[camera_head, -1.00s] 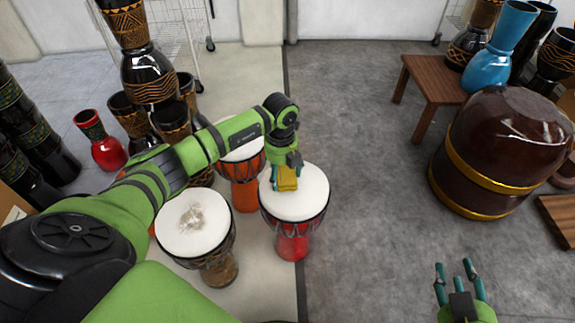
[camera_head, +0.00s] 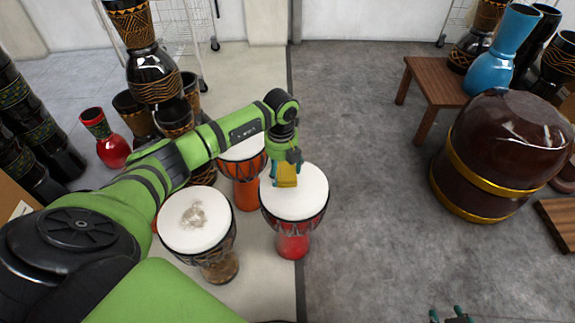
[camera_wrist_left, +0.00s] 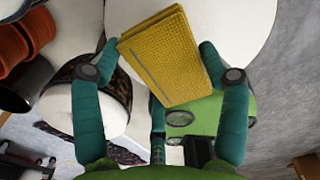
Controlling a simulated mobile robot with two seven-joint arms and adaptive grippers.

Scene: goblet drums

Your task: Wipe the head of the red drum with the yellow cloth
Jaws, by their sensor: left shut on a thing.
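The red drum (camera_head: 293,244) stands upright, with a plain white head (camera_head: 307,195). My left gripper (camera_head: 285,165) is shut on the folded yellow cloth (camera_head: 287,177) over the far-left part of that head. I cannot tell whether the cloth touches the head. In the left wrist view the cloth (camera_wrist_left: 165,55) is held between the two fingers of my left gripper (camera_wrist_left: 165,60), with a white drum head behind it. My right gripper (camera_head: 452,315) shows only its fingertips, spread apart, at the bottom edge of the head view.
A drum with a grey smudge on its white head (camera_head: 181,236) stands left of the red drum. An orange drum (camera_head: 246,194) stands just behind. A big brown barrel drum (camera_head: 500,150) and a wooden table (camera_head: 436,84) are on the right. The grey floor between is clear.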

